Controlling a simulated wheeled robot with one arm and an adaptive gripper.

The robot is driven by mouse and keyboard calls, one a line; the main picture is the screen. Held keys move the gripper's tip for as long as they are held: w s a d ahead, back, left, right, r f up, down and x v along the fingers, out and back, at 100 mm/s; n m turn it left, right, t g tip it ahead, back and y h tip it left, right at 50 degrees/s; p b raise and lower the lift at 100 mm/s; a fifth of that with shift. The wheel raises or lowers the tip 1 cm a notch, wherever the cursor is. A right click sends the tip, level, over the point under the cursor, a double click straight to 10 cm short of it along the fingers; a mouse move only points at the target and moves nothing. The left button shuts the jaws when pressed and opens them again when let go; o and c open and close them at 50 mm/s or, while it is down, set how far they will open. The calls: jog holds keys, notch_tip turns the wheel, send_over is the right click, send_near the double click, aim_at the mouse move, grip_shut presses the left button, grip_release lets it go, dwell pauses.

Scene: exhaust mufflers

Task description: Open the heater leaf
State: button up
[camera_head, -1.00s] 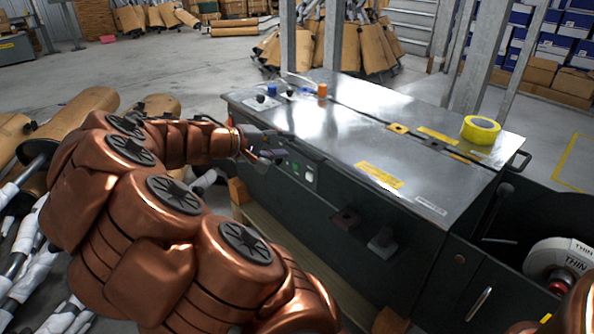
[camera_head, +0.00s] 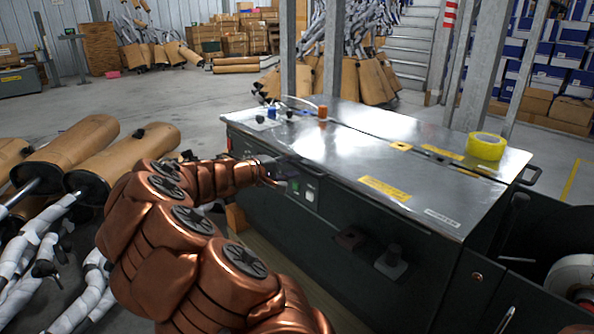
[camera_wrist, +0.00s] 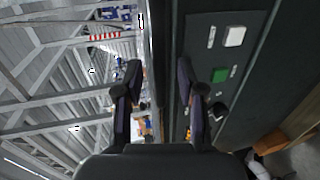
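The heater is a long dark cabinet with a shiny steel top (camera_head: 350,150). I cannot tell which part of the top is the leaf. Its front panel carries a green button (camera_wrist: 220,75) and a white button (camera_wrist: 235,36). My gripper (camera_head: 282,171) is at the front edge of the top, just above these buttons. In the wrist view my gripper (camera_wrist: 160,92) has its two dark fingers apart. The top's edge runs between them, with one finger on the top's side and the other beside the front panel. Contact with the edge cannot be made out.
A yellow tape roll (camera_head: 486,146) and an orange knob (camera_head: 323,113) stand on the steel top. A bar handle (camera_head: 529,175) is at its right end. Wrapped mufflers (camera_head: 110,165) lie at left. Metal posts (camera_head: 332,50) rise behind. Open floor (camera_head: 150,100) lies at the back left.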

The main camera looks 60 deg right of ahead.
jog(key=shift+x, duration=0.85)
grip_shut()
